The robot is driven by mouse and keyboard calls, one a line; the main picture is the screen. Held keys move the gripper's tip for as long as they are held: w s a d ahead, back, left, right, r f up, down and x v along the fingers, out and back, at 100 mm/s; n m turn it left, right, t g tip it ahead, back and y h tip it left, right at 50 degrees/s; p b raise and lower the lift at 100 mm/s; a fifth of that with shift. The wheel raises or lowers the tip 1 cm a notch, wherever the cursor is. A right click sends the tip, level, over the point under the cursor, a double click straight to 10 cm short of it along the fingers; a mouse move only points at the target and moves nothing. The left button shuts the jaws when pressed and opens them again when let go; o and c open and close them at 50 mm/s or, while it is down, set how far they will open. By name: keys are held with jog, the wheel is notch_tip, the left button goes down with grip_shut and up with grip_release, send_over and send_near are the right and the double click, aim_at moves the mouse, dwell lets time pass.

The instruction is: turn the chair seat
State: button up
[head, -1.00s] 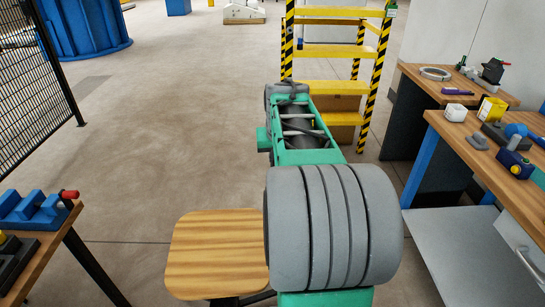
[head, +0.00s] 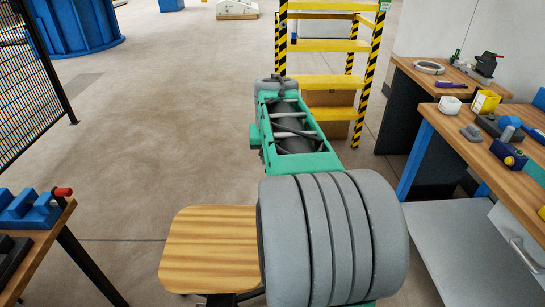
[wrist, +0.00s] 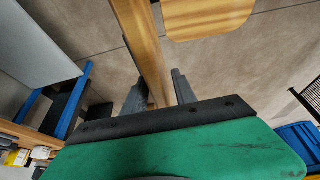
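The chair seat (head: 210,250) is a light wooden square with rounded corners, low in the head view, just left of my arm's thick grey joint. Its right edge is hidden behind that joint. A corner of the seat (wrist: 210,15) shows at the top of the wrist view. A wooden bar or panel edge (wrist: 146,45), seemingly another part of the chair, runs down between the two dark fingers of my gripper (wrist: 160,93). The fingers stand apart, one on each side of it. Whether both touch it is unclear. My gripper is hidden in the head view.
A yellow step ladder (head: 325,80) stands ahead. Workbenches with tools (head: 470,125) line the right side. A table (head: 40,245) with blue parts is at lower left, below a black mesh fence (head: 35,75). Open floor (head: 165,110) lies ahead left.

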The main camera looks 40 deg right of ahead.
jog(key=v, duration=0.7)
jog(key=shift+s+a+r, duration=0.1)
jog(key=shift+s+r, duration=0.05)
jog(key=shift+r, duration=0.2)
